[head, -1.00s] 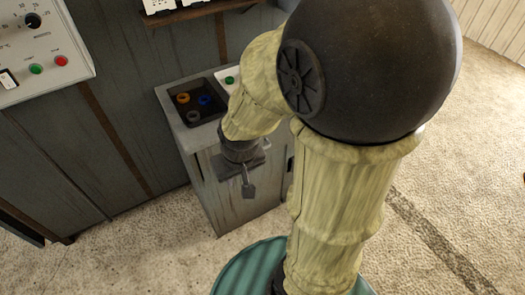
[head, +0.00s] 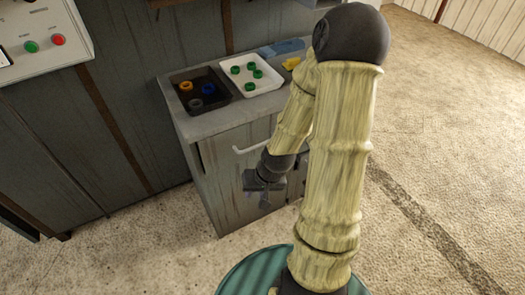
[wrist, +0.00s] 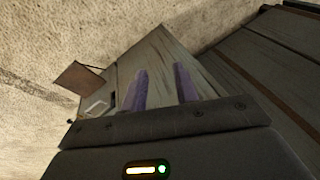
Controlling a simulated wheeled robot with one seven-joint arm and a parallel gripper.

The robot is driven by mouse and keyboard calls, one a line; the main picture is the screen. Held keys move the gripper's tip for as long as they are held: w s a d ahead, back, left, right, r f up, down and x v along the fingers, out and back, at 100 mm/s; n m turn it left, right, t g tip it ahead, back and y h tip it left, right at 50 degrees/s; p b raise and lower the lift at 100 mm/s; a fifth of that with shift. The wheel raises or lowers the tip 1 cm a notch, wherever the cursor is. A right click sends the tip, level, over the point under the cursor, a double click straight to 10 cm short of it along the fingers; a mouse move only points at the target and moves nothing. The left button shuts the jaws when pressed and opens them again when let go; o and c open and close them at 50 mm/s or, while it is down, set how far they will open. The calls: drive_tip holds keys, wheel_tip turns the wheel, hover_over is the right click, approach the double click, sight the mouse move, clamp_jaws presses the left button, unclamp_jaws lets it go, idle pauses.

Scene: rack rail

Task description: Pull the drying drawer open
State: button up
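The grey wooden cabinet (head: 225,185) stands against the wall, and a pale bar handle (head: 250,148) shows high on its front. I take the front behind this handle as the drying drawer; it looks flush, but my arm hides part of it. My gripper (head: 265,201) is in front of the cabinet, below the handle and apart from it. In the wrist view, its two purple fingers (wrist: 160,88) are spread with an empty gap, and cabinet boards show beyond them. A small pale handle-like piece (wrist: 97,107) lies left of the fingers there; I cannot tell whether it is the same handle.
On the cabinet top are a black tray (head: 221,88) with a few coloured rings and a white tray (head: 268,87) with several green rings. A yellow item (head: 291,63) and a blue item (head: 287,46) lie at the right. The floor at right is clear.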

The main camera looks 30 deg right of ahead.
sight(262, 144)
drive_tip(key=w+d+f+m+t+y+b, duration=0.3)
drive_tip(key=w+f+m+t+b, duration=0.3)
drive_tip(key=f, duration=0.4)
drive_tip(key=w+d+r+m+t+h+b, duration=0.1)
drive_tip(key=d+r+m+t+h+b, duration=0.3)
drive_tip(key=d, duration=0.7)
drive_tip(key=m+t+b, duration=0.2)
drive_tip(key=m, duration=0.2)
drive_tip(key=shift+d+t, duration=0.4)
drive_tip(key=b+x, duration=0.1)
drive_tip(key=x, duration=1.6)
drive_tip(key=shift+w+d, duration=0.2)
drive_tip(key=shift+c, duration=0.4)
clamp_jaws()
